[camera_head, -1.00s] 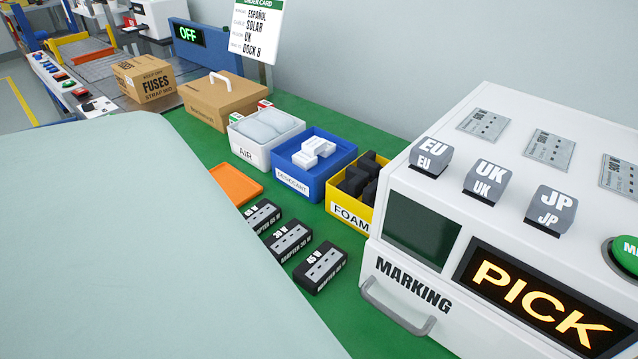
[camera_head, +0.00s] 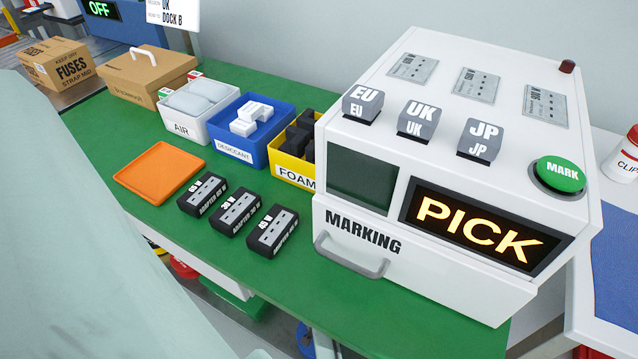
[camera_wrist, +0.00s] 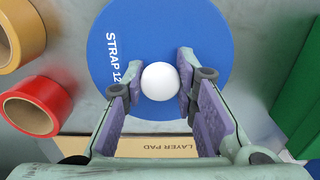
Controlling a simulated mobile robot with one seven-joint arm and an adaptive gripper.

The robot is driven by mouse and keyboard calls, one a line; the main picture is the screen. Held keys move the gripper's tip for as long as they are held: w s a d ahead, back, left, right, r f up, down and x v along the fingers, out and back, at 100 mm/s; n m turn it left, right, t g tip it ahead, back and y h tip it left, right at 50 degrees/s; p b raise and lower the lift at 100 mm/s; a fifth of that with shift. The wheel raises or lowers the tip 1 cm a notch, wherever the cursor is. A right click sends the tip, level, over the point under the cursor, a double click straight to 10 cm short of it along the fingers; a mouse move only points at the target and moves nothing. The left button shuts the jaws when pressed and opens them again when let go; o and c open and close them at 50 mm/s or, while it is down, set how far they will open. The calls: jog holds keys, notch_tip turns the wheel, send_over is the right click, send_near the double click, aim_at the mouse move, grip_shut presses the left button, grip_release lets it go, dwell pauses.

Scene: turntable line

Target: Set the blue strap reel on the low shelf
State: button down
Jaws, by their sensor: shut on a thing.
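The blue strap reel (camera_wrist: 215,45) fills the upper middle of the wrist view. It is a round blue disc marked STRAP 12 with a white round knob at its centre. My gripper (camera_wrist: 160,82) has its purple-padded fingers on either side of the knob and is shut on it. Whether the reel rests on the grey surface (camera_wrist: 70,60) or hangs just above it, I cannot tell. The reel and gripper do not show in the head view. I cannot make out the low shelf for certain in either view.
Yellow (camera_wrist: 22,35) and red (camera_wrist: 40,107) rolls stand left of the reel; a LAYER PAD box (camera_wrist: 150,148) lies nearer. A green object (camera_wrist: 295,100) is at right. The green bench (camera_head: 330,290) carries bins, an orange tray (camera_head: 160,172), black adapters and the marking machine (camera_head: 450,270).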

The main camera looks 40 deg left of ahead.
jog(key=shift+w+f, duration=0.1)
jog(key=c, duration=1.3)
grip_release()
notch_tip(320, 180, up, 12)
jog(key=shift+p, duration=0.4)
